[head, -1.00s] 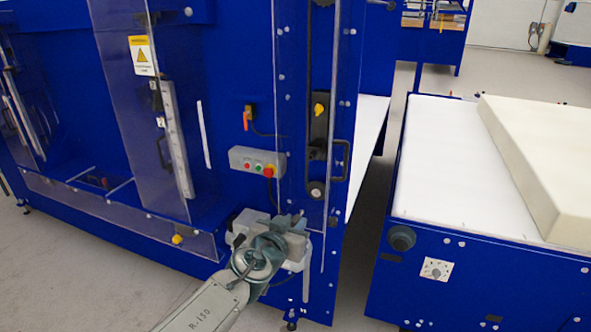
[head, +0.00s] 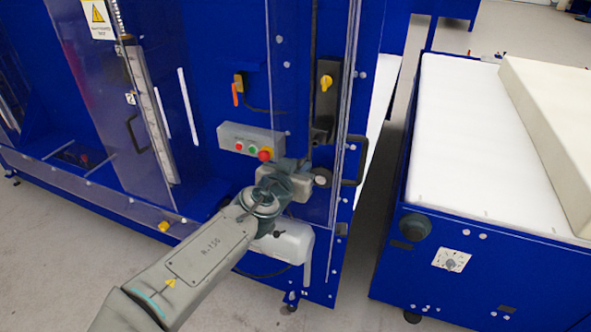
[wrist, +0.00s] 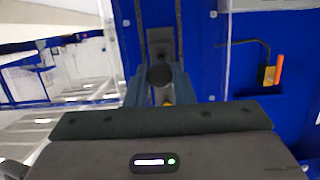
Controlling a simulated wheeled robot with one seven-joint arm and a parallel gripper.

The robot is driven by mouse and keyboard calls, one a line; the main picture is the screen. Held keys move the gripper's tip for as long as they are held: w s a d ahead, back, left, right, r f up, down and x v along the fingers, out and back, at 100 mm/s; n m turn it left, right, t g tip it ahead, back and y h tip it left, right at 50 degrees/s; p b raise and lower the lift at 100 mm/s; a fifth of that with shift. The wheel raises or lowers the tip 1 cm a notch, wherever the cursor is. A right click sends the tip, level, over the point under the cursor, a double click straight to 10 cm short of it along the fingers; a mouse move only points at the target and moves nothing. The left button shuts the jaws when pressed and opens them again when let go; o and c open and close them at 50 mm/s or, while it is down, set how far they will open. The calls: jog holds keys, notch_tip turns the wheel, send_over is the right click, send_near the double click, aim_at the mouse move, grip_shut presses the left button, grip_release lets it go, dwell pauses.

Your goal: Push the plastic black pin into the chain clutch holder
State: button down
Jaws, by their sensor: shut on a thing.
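My gripper (head: 312,176) is at the right end of the blue machine's front, beside a round black part that I take for the plastic black pin (head: 322,177). In the wrist view my gripper's two grey-blue fingers (wrist: 160,88) stand on either side of this round dark pin (wrist: 160,75) and are shut on it. A grey plate (wrist: 160,42) shows just beyond the pin, between two dark vertical strips; it may be the chain clutch holder, but I cannot tell. How far the pin sits in anything is not visible.
A grey button box (head: 250,141) with a red button is just left of my gripper. A black handle (head: 352,165) stands close on the right, and a yellow switch (head: 326,83) above. A conveyor (head: 470,130) with a foam block (head: 555,120) is to the right, across a narrow gap.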

aim_at(301, 162)
jog(key=shift+w+d+b, duration=0.1)
jog(key=shift+w+d, duration=0.15)
jog(key=shift+w, duration=0.45)
jog(key=shift+w+d+b, duration=0.15)
jog(key=shift+w+d, duration=0.1)
jog(key=shift+w, duration=0.45)
jog(key=shift+w+d+b, duration=0.1)
jog(key=shift+w+d, duration=0.15)
jog(key=shift+w, duration=0.45)
jog(key=shift+w+d+b, duration=0.3)
jog(key=shift+w+d, duration=0.05)
jog(key=shift+w, duration=0.5)
jog(key=shift+w+d+b, duration=0.25)
jog(key=shift+w+d, duration=0.05)
jog(key=shift+w, duration=0.5)
jog(key=c, duration=1.2)
grip_release()
jog(key=shift+o, duration=0.2)
jog(key=shift+s+a, duration=0.1)
jog(key=shift+s+a+p, duration=0.1)
jog(key=shift+s+a, duration=0.2)
jog(key=shift+s, duration=0.6)
jog(key=shift+s+a+p, duration=0.15)
jog(key=shift+s+a, duration=0.2)
jog(key=shift+s, duration=0.55)
jog(key=shift+s+a+p, duration=0.1)
jog(key=shift+s+a, duration=0.2)
jog(key=shift+s, duration=0.6)
jog(key=shift+s, duration=0.1)
